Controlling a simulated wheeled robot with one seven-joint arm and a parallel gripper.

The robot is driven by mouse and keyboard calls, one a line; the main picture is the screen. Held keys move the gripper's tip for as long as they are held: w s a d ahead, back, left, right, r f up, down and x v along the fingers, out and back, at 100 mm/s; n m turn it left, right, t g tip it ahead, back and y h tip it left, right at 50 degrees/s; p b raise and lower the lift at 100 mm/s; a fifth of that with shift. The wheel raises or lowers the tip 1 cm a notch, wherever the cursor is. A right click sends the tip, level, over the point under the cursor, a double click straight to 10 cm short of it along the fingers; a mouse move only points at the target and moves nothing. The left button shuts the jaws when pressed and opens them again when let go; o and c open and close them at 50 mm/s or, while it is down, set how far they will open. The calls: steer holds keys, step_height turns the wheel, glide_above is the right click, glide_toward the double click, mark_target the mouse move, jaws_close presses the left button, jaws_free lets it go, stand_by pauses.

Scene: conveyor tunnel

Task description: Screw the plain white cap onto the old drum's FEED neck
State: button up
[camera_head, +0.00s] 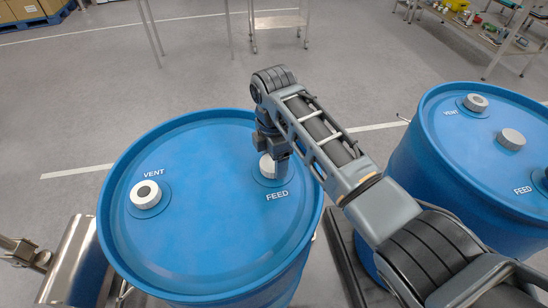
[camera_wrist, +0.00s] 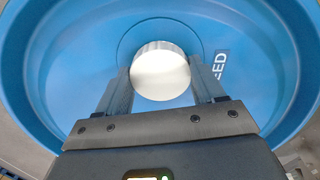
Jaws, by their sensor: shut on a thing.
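The left blue drum (camera_head: 200,245) has two labelled spots on its lid, VENT and FEED. My gripper (camera_head: 273,168) points down over the FEED spot and is shut on a plain white cap (camera_head: 265,166). In the wrist view the cap (camera_wrist: 160,72) shows as a round bright white top between the two fingers, over a round blue patch beside the FEED lettering. The cap hides the neck, so I cannot tell how far it sits down on it. A white cap with a dark centre (camera_head: 146,194) is on the VENT neck.
A second blue drum (camera_head: 440,165) stands at the right, with a VENT cap (camera_head: 475,102) and a grey-white cap (camera_head: 511,139) on its lid. A shelf (camera_head: 490,35) stands at the back right.

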steer(key=m, duration=0.4)
steer(key=shift+a+m, duration=0.15)
steer(key=shift+m, duration=0.25)
steer(key=m, duration=0.2)
steer(key=shift+s+m, duration=0.1)
steer(key=shift+m, duration=0.2)
steer(key=o, duration=0.8)
steer(key=shift+m, duration=0.5)
steer(key=o, duration=0.6)
steer(key=shift+c, duration=0.2)
steer(key=shift+r, duration=0.1)
